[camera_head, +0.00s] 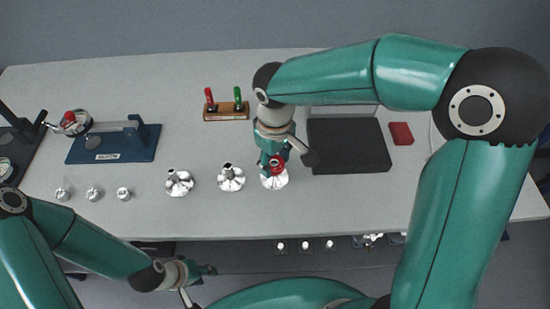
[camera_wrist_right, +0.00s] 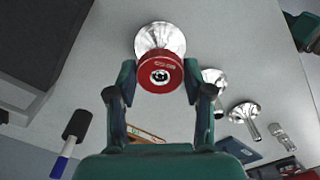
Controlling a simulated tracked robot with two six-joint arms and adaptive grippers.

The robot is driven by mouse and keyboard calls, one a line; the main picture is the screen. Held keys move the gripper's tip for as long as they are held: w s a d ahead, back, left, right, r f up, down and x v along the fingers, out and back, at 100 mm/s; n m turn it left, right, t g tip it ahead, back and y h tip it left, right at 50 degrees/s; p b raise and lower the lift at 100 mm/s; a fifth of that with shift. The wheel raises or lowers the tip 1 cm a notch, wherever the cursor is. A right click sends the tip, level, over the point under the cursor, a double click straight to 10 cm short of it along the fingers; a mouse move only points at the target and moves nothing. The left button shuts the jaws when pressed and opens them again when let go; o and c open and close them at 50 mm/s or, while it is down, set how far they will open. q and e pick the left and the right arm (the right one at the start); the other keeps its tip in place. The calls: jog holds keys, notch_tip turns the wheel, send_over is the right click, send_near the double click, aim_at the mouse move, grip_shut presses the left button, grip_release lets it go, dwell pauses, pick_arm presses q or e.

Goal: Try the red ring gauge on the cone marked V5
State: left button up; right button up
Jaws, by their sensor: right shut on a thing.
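The red ring gauge (camera_wrist_right: 160,74) sits between the two fingers of my right gripper (camera_wrist_right: 159,82), which is shut on it. In the head view the ring (camera_head: 278,163) is at the top of the rightmost silver cone (camera_head: 275,182), which stands on its wide base. The wrist view shows this cone (camera_wrist_right: 160,37) behind the ring, with the ring in line with its narrow end. I cannot tell how far the ring is around the cone. No V5 mark is readable. My left gripper (camera_head: 199,281) is open and empty, low in front of the table.
Two other silver cones (camera_head: 231,178) (camera_head: 179,183) stand to the left, then several small metal parts (camera_head: 93,194). A wooden stand (camera_head: 226,115) holds a red and a green gauge. A dark plate (camera_head: 347,146), a red block (camera_head: 401,133) and a blue fixture (camera_head: 112,148) are nearby.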

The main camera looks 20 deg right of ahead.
jog(key=shift+f+b, duration=0.45)
jog(key=shift+f, duration=0.15)
jog(key=shift+r, duration=0.15)
dwell(1.2)
jog(key=shift+r+p, duration=2.4)
jog(key=shift+r, duration=0.55)
jog(key=shift+r, duration=0.1)
notch_tip(320, 180, up, 5)
jog(key=p, duration=0.4)
jog(key=shift+f, duration=0.2)
